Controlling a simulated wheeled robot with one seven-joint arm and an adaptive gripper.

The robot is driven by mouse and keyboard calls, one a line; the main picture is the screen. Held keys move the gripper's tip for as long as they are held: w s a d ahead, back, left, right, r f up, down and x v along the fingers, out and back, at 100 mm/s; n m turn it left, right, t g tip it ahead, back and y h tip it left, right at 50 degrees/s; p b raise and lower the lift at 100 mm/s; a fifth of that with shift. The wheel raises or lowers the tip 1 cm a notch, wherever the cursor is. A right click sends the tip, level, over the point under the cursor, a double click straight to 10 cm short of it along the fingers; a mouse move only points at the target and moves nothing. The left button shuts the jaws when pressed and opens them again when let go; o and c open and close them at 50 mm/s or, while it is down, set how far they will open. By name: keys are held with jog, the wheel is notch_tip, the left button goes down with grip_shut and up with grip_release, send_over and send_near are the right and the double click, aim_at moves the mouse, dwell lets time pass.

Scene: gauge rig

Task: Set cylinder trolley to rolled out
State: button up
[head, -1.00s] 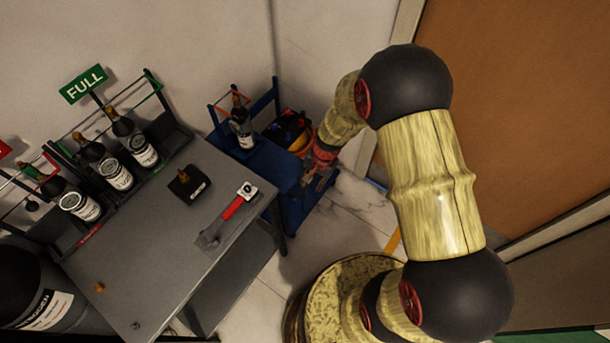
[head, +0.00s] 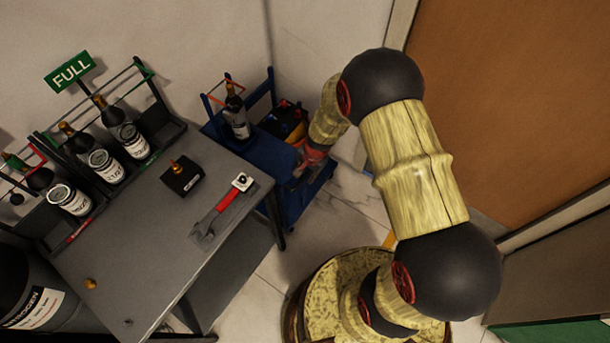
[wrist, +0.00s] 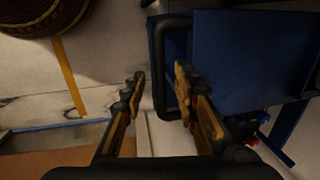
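The cylinder trolley (head: 268,152) is blue and stands beyond the far right end of the grey workbench, with a dark bottle (head: 236,117) upright in its frame. In the wrist view its blue panel (wrist: 250,55) fills the upper right. A black loop handle (wrist: 172,20) sticks out from the panel's left edge. My gripper (head: 303,168) is at the trolley's right side in the head view, partly hidden by my arm. In the wrist view my gripper (wrist: 159,74) is open, and the handle's long bar appears between its two fingertips. I cannot tell whether either finger touches it.
Bottles stand in racks under a green FULL sign (head: 70,71). A brown door (head: 520,100) is at right. Some pale floor (head: 268,285) is clear before the bench.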

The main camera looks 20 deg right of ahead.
jog(key=shift+c, duration=0.3)
grip_shut()
dwell(0.6)
